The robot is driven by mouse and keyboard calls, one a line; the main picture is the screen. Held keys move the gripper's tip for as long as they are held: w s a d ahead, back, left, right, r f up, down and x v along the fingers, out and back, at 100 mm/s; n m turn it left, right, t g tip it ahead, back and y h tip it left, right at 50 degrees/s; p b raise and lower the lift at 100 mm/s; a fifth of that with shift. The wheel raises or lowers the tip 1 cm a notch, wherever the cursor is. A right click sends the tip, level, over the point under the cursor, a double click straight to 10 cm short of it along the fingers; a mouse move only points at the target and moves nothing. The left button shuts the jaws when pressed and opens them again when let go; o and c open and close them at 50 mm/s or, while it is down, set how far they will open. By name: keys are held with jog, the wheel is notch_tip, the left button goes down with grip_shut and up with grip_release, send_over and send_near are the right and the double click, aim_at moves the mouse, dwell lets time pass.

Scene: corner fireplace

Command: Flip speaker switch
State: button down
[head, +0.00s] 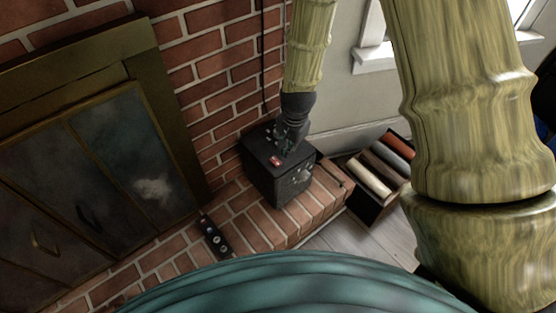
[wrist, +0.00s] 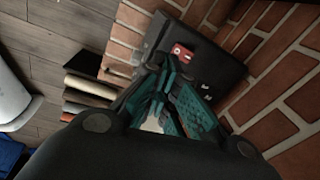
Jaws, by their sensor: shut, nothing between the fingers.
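The speaker (head: 268,180) is a dark box on the brick hearth against the brick wall in the head view. Its top carries a red switch (head: 276,161) near the front edge. My gripper (head: 290,145) hangs over the top of the speaker, its fingers beside the red switch. In the wrist view the speaker (wrist: 222,75) lies beyond the teal fingers of my gripper (wrist: 172,75). The red switch (wrist: 182,52) shows just past the fingertips. The fingers are shut and empty. I cannot tell whether they touch the switch or the speaker top.
A dark remote-like object (head: 214,237) lies on the hearth left of the speaker. A crate (head: 370,208) of rolled items stands on the floor to the right. The fireplace doors (head: 130,160) are at the left. A black cable (head: 262,60) runs down the brick wall behind the speaker.

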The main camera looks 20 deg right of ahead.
jog(key=m+b, duration=0.2)
send_near(277, 158)
jog(key=f+b, duration=0.1)
jog(key=f, duration=0.1)
jog(key=f+b, duration=0.1)
jog(key=f, duration=0.1)
jog(key=w+f, duration=0.1)
jog(key=f, duration=0.2)
jog(key=shift+w+b, duration=0.1)
jog(key=shift+b, duration=0.3)
